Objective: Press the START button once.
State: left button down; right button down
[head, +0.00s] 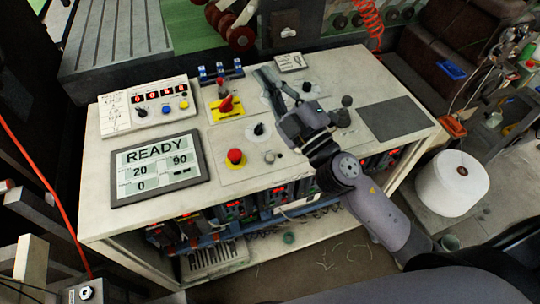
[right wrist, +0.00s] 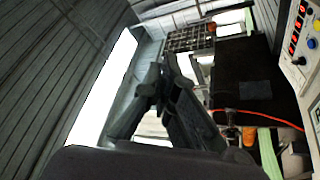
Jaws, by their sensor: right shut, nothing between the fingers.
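The cream control console (head: 225,185) fills the middle of the head view. No START label is readable. A small round pale button (head: 269,157) sits on the front plate, right of a red mushroom button (head: 235,156) and below a black knob (head: 259,129). My right gripper (head: 268,80) is shut and empty above the console's back part, beyond these controls. Its fingers point to the back left and its arm comes in from the lower right. In the right wrist view the fingers (right wrist: 160,85) show close up. My left gripper is not in view.
A counter box (head: 148,105) stands at the back left. A red rotary switch (head: 226,104) on a yellow plate is left of my gripper. A dark pad (head: 391,119) lies at right; a white roll (head: 452,183) stands beyond.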

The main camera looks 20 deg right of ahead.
jog(key=s+a+r+n+g+y, duration=0.2)
jog(key=a+n+g+y, duration=0.3)
jog(key=a+n+y, duration=0.4)
jog(key=n+g+h, duration=0.9)
jog(key=n+h, duration=0.1)
jog(key=h, duration=0.1)
send_over(272, 155)
notch_tip(272, 155, down, 15)
jog(key=shift+f, duration=0.2)
jog(key=shift+f, duration=0.1)
notch_tip(272, 155, down, 8)
jog(key=b, duration=0.5)
jog(key=shift+s, duration=0.1)
jog(key=shift+f, duration=0.3)
